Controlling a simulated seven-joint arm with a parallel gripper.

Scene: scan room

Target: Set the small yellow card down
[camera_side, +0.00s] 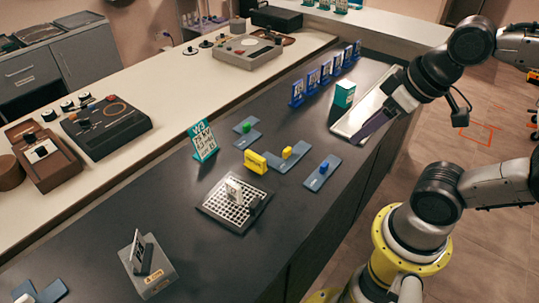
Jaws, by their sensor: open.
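A small yellow card (255,162) stands upright on the dark counter (300,215), near the middle of the view. It sits just left of a blue-grey plate with a yellow piece (287,153), and behind the black-and-white grid tray (213,206). My gripper (374,126) is at the right, over the pale tray (347,127), well apart from the yellow card. It is open, and I see nothing held in it. The gap between its fingers is hard to make out from this side.
A teal box (344,94) stands beside the pale tray. Several blue cards (326,72) stand in a row behind it. A teal sign (203,141) stands to the left. Plates with a green piece (247,127) and a blue piece (323,167) lie nearby.

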